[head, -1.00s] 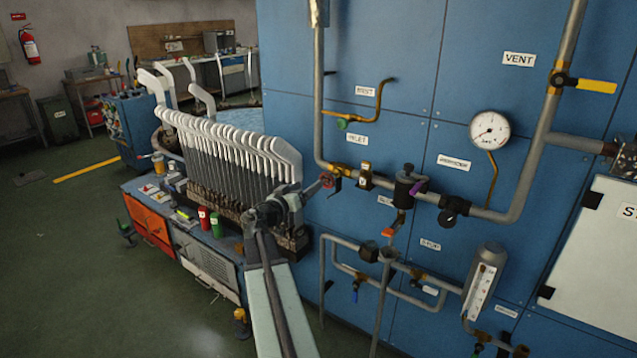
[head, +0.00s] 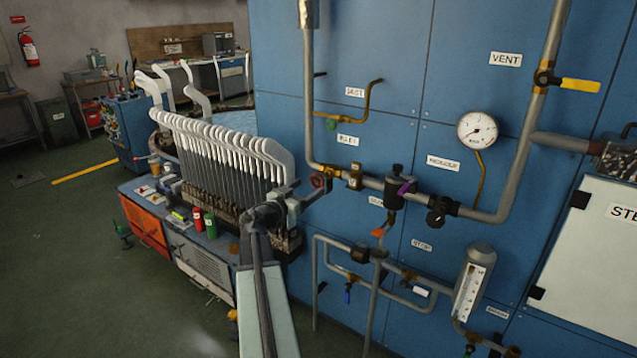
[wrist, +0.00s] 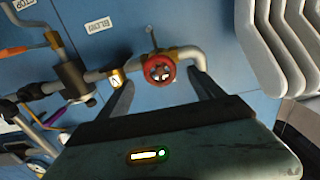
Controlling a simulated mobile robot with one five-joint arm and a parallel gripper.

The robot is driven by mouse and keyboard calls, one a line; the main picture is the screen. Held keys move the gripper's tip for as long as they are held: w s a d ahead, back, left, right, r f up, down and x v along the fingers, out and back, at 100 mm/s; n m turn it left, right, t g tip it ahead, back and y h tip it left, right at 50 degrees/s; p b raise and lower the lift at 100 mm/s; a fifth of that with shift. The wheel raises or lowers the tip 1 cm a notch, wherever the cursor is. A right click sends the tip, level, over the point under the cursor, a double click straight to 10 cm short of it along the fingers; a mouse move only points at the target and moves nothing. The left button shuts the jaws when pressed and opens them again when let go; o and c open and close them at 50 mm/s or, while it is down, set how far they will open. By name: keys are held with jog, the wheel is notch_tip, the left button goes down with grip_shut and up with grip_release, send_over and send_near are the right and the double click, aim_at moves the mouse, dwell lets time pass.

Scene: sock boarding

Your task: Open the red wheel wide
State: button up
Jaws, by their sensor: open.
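The red wheel (wrist: 159,69) is a small round handwheel on a brass valve on the pipe near the label that looks like INLET. It also shows in the head view (head: 318,181), just beyond my gripper's end. In the wrist view my gripper (wrist: 162,85) is open, with one dark finger on each side of the wheel. I cannot tell whether the fingers touch it. In the head view my arm partly covers the gripper, and its fingers are hard to make out.
White sock boards (head: 215,140) stand in a row left of my arm. Right of the wheel, the pipe carries a dark regulator (head: 396,187). A pressure gauge (head: 477,131) and a yellow vent lever (head: 580,85) are higher up. Red and green cans (head: 211,225) stand below the boards.

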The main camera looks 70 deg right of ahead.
aim_at(316, 183)
jog(key=x, duration=0.6)
jog(key=shift+s+d, duration=0.1)
jog(key=shift+d, duration=0.15)
jog(key=c, duration=1.4)
jog(key=shift+f, duration=0.1)
